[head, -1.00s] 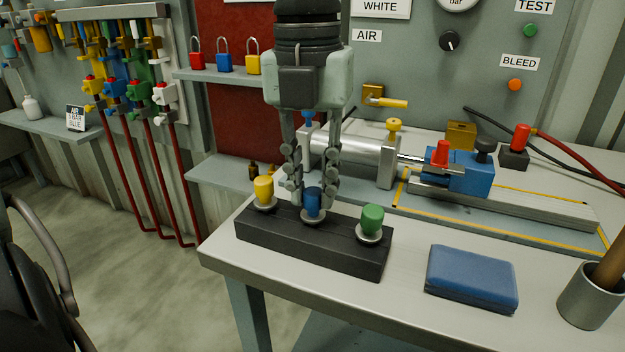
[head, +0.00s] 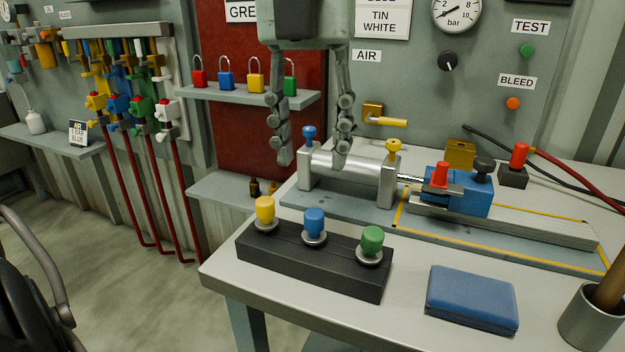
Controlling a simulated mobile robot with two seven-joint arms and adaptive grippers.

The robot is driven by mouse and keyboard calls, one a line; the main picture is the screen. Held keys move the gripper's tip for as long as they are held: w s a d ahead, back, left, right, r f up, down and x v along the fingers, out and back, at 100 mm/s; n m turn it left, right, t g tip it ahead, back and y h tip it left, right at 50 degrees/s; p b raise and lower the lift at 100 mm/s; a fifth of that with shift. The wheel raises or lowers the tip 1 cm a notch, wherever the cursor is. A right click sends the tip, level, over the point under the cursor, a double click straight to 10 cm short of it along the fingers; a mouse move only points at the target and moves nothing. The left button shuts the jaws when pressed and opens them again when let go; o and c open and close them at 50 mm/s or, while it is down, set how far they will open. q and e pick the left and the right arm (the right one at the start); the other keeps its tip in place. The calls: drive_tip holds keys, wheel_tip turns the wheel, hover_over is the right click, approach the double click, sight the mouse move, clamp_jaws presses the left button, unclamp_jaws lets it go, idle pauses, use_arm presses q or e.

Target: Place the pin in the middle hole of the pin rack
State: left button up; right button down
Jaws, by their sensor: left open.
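The black pin rack (head: 300,262) lies near the front left of the workbench. The blue-headed pin (head: 314,221) stands upright in its middle hole, its metal collar at the rack's top. A yellow-headed pin (head: 265,210) stands in the left hole and a green-headed pin (head: 371,240) in the right hole. My left gripper (head: 310,163) is open and empty above and behind the rack, clear of the pins. My right gripper is not in view.
A metal cylinder (head: 352,172) with blue and yellow fittings lies behind the rack, joined to a blue block (head: 462,196). A blue pad (head: 472,298) and a grey cup (head: 590,318) stand at the front right. A padlock shelf (head: 225,95) is on the left wall.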

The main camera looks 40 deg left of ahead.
use_arm(q)
wheel_tip(320, 180, up, 4)
drive_tip(key=shift+r, duration=0.1)
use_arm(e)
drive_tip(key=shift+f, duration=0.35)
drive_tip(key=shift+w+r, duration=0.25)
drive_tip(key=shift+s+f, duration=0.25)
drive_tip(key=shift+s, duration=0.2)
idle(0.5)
